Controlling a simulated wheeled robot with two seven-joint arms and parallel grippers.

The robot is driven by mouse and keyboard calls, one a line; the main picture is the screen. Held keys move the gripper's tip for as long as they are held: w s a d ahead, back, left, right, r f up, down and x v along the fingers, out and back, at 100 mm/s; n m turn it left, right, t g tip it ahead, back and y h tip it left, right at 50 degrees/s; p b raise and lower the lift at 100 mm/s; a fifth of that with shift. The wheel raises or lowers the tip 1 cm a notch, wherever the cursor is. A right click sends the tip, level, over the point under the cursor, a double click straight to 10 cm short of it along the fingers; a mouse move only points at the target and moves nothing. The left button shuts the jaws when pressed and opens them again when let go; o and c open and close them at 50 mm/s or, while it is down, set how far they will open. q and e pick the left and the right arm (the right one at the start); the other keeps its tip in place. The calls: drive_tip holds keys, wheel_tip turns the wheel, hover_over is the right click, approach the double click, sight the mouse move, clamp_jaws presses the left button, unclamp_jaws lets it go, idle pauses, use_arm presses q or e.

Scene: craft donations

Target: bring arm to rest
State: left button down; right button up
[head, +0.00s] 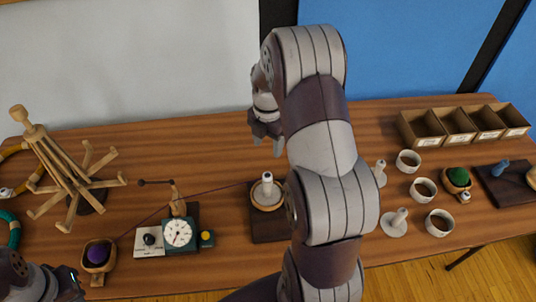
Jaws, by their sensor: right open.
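My right arm (322,150) rises from the bottom middle, bends at the top and hangs its gripper (266,142) above the back middle of the wooden table (180,140). The right gripper is open, with nothing seen between its fingers, and looks apart from the objects. Part of my left arm shows at the bottom left corner (40,284); its fingertips are not clear. My right arm hides part of the table's middle.
A wooden yarn swift (70,175) stands left. A dial meter (179,234), a purple yarn ball (98,254) in a holder and a spool stand (266,192) sit nearer the middle. Several white cups (424,190) and an open compartment box (463,126) are right. The back middle is clear.

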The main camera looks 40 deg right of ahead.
drive_tip(key=shift+r, duration=0.1)
idle(0.5)
drive_tip(key=s+a+r+m, duration=0.1)
drive_tip(key=s+a+m, duration=0.5)
drive_tip(key=a+m, duration=0.2)
drive_tip(key=s+a+r+m+t, duration=0.1)
drive_tip(key=s+a+m, duration=0.4)
drive_tip(key=m, duration=0.8)
drive_tip(key=a+r, duration=0.1)
drive_tip(key=a, duration=0.2)
drive_tip(key=shift+s+a, duration=0.35)
drive_tip(key=shift+a, duration=0.05)
drive_tip(key=shift+s, duration=0.1)
